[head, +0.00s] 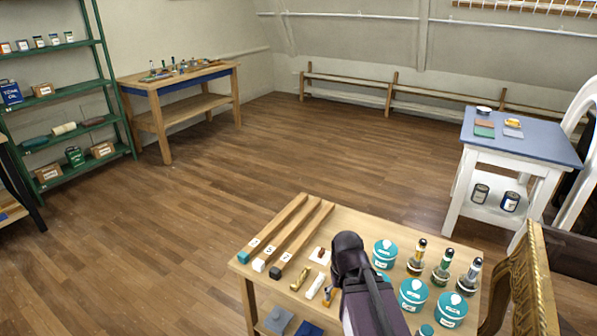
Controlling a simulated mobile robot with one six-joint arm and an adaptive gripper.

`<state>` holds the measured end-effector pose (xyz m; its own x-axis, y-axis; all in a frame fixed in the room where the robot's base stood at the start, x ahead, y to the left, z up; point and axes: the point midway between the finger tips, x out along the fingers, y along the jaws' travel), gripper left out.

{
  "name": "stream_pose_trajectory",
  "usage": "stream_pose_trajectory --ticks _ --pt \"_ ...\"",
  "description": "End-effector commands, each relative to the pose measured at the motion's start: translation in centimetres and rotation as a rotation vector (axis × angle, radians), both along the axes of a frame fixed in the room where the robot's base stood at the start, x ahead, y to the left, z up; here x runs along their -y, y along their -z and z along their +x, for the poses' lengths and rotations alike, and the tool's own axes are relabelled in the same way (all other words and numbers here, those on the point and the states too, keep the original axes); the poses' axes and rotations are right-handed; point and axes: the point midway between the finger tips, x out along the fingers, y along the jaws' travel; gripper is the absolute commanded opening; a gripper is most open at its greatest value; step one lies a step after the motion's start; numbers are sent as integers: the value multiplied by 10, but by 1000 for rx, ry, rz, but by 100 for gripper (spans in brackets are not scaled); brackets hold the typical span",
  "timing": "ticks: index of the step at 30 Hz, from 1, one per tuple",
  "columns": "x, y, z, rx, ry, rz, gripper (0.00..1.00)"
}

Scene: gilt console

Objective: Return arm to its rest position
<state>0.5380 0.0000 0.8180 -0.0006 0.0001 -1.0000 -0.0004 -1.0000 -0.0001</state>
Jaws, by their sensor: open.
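A dark link of my arm (362,275) rises from the bottom edge in the head view, in front of the wooden work table (345,218). Its rounded end stands over the middle of the table. My gripper and its fingers do not show in this view. The arm hides part of the table top between the small pieces on the left and the teal tins on the right.
Several teal round tins (385,252) and dropper bottles (417,257) crowd the table's right side. Long wooden strips (295,238) lie on its left. A gilt carved frame (530,285) stands at the right. A white side table (535,138) stands beyond; the floor behind is clear.

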Motion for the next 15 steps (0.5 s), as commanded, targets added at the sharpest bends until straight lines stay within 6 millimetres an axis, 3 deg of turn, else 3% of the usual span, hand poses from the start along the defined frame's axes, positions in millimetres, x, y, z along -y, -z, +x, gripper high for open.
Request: stream_pose_trajectory --ticks 15 --pt "0 -84 0 0 -1 -1 84"
